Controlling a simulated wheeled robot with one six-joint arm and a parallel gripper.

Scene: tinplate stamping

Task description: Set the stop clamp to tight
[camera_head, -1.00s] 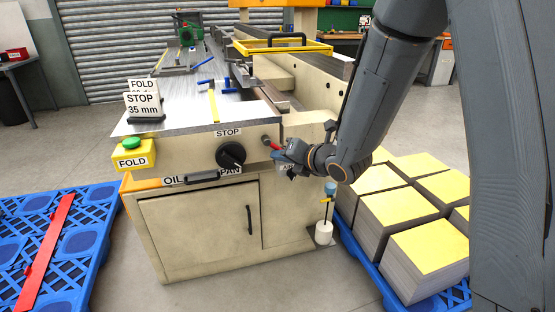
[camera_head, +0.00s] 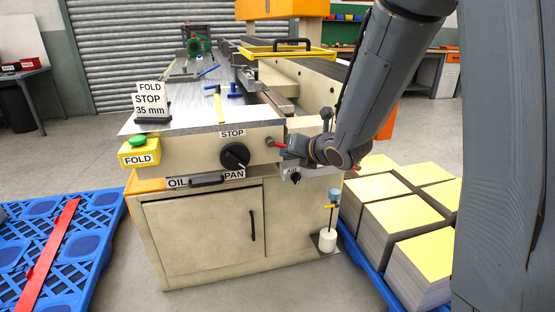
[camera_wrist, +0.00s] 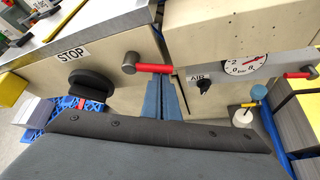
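The stop clamp is a small lever with a round metal hub and a red handle (camera_head: 278,144), right of the black STOP knob (camera_head: 235,156) on the machine's front. In the wrist view the red handle (camera_wrist: 155,68) points right from its hub, nearly level. My gripper (camera_wrist: 161,80) has its two blue-grey fingers close together, tips just below the handle's right part. I cannot tell whether they touch it. Nothing shows held between them. In the head view my gripper (camera_head: 291,148) is at the handle's right end, partly hidden by my wrist.
An AIR knob (camera_wrist: 205,85) and a pressure gauge (camera_wrist: 246,64) sit right of my fingers. A second red lever (camera_wrist: 299,75) is farther right. Stacked sheets (camera_head: 402,235) on a blue pallet stand right of the machine. The yellow FOLD button box (camera_head: 139,152) is at left.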

